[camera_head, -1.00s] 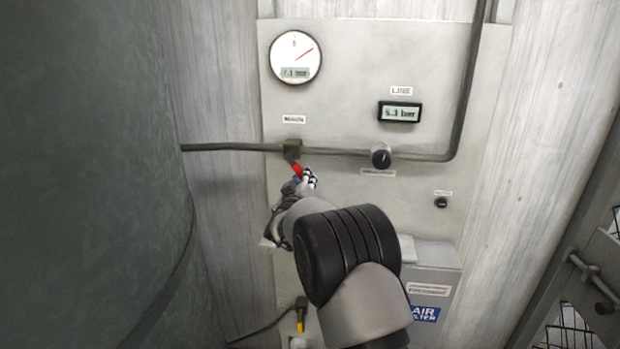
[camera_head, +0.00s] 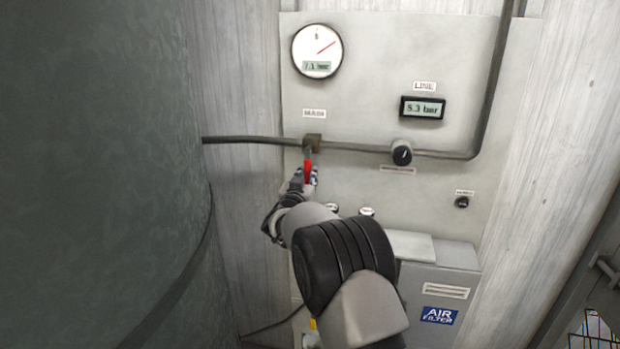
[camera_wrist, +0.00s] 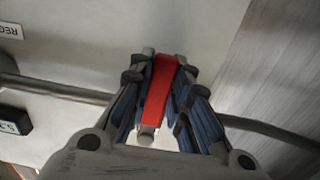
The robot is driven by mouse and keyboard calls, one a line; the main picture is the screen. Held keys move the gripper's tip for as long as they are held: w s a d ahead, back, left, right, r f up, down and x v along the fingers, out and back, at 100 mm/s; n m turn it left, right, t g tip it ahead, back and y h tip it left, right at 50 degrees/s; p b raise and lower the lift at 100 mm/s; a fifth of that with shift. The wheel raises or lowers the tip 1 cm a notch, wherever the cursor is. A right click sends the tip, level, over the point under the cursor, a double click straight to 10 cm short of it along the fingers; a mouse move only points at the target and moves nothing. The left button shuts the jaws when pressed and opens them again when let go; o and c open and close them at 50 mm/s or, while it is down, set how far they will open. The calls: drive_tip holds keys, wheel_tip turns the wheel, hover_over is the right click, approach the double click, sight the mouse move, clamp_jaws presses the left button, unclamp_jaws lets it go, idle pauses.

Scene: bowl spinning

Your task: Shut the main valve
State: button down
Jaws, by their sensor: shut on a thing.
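The valve with a red lever (camera_head: 308,170) hangs from a dark valve body (camera_head: 312,143) on the horizontal pipe. The lever points nearly straight down, across the pipe. My gripper (camera_head: 305,178) is shut on the red lever from below. In the wrist view the red lever (camera_wrist: 160,90) sits between the two blue-padded fingers of my gripper (camera_wrist: 158,105). A small label (camera_head: 314,113) above the valve is too blurred to read. The lower part of the lever is hidden by the fingers in the head view.
A round gauge (camera_head: 317,50) and a line display (camera_head: 422,107) reading about 5.3 bar are above the pipe (camera_head: 445,154). A black knob (camera_head: 401,153) is right of the valve. A large dark tank (camera_head: 95,170) fills the left. An air filter box (camera_head: 445,285) is below right.

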drive_tip(key=shift+a, duration=0.1)
idle(0.3)
drive_tip(key=c, duration=1.5)
unclamp_jaws()
drive_tip(key=v, duration=1.2)
